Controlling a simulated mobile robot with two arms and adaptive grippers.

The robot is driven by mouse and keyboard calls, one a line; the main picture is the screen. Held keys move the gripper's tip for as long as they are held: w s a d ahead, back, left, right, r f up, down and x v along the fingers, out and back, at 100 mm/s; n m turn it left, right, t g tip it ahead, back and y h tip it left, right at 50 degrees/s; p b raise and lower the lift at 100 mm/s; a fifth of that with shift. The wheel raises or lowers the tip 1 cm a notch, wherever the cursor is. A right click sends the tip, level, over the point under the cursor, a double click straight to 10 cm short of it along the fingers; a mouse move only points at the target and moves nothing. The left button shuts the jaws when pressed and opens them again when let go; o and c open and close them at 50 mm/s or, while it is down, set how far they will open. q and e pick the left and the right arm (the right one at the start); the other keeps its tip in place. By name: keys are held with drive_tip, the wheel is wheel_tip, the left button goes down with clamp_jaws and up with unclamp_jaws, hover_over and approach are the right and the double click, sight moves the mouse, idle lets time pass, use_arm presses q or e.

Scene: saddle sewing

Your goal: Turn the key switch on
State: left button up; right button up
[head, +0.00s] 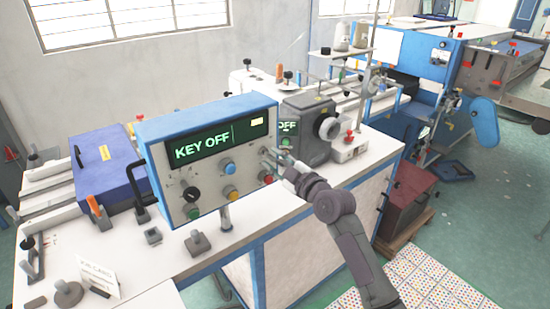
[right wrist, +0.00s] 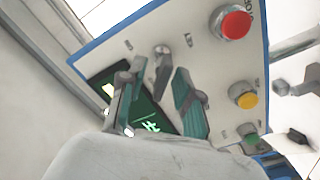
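The control box (head: 158,145) is white with a blue frame and stands on the bench. Its dark display (head: 217,139) reads "KEY OFF" in green. My right gripper (head: 271,156) is at the right side of the panel face, where it covers the key switch in the head view. In the right wrist view the silver key switch (right wrist: 163,54) sits on the panel between and just beyond the fingertips of my right gripper (right wrist: 160,70). The fingers are apart, with a gap around the key; I cannot tell whether they touch it. My left gripper is not in view.
Below the display are a blue button (head: 228,165), a yellow button (head: 231,192), a red button (head: 267,180), a green button (head: 193,213) and a black knob (head: 191,194). A grey machine head (head: 308,125) stands close on the right. A blue case (head: 105,170) lies on the left.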

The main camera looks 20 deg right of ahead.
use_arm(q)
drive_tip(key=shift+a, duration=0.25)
use_arm(e)
drive_tip(key=shift+a, duration=0.1)
clamp_jaws()
drive_tip(key=m, duration=0.4)
drive_tip(key=shift+w, duration=0.1)
drive_tip(key=m, duration=0.3)
drive_tip(key=m+p, duration=0.1)
drive_tip(key=shift+d+r+m, duration=0.1)
drive_tip(key=shift+d+m, duration=0.15)
drive_tip(key=shift+m, duration=0.05)
drive_tip(key=m+p, duration=0.1)
drive_tip(key=m, duration=0.3)
drive_tip(key=shift+w+d, duration=0.1)
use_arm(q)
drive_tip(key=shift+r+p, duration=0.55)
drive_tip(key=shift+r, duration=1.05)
use_arm(e)
drive_tip(key=shift+d+m, duration=0.15)
drive_tip(key=shift+m, duration=2.55)
